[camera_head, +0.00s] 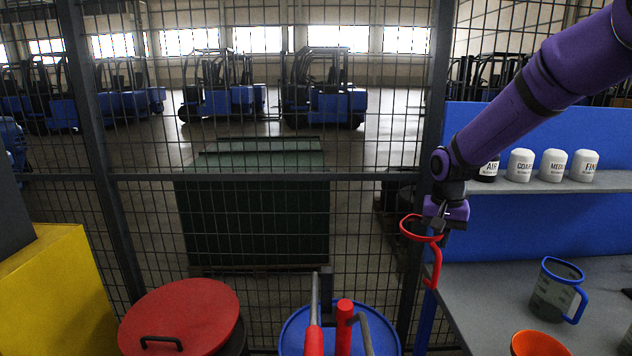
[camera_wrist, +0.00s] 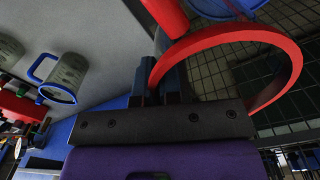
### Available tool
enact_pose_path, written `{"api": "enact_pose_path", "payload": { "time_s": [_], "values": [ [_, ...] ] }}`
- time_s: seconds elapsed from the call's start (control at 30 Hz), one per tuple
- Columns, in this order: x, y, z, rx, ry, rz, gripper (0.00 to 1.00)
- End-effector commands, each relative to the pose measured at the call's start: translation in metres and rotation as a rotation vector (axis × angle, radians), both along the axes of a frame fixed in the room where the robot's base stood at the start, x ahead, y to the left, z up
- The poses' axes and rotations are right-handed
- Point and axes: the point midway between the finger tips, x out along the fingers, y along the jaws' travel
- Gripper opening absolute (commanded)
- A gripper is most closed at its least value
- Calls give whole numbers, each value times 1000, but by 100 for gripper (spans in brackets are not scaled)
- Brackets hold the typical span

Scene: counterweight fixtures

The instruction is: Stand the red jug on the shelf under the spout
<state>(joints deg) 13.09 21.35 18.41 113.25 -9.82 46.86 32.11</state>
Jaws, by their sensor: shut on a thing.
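The red jug shows as a red rim and red handle (camera_head: 434,262) in the head view; its body is see-through and hard to make out. My gripper (camera_head: 440,218) is shut on the jug at its rim or the upper part of its handle; which of the two I cannot tell. The jug hangs in the air left of the grey bench. In the wrist view, the red rim (camera_wrist: 282,85) loops right of my gripper fingers (camera_wrist: 172,85). I cannot make out a spout with a shelf under it.
A blue-handled jug (camera_head: 556,290) and an orange bowl (camera_head: 538,344) are on the grey bench (camera_head: 480,290). White canisters (camera_head: 553,166) line a ledge above. A blue drum (camera_head: 292,334) with red and grey rods and a red-lidded drum (camera_head: 190,312) stand before the mesh fence.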

Motion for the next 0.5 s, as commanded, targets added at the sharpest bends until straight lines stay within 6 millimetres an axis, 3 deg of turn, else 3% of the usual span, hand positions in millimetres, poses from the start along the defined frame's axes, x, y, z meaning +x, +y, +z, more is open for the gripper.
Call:
{"api": "enact_pose_path", "payload": {
  "time_s": [0.27, 0.5],
  "values": [
    [6, -6, -41, -13, 2, 58, 0],
    [8, -14, -100, -23, 6, 148, 0]
  ]
}}
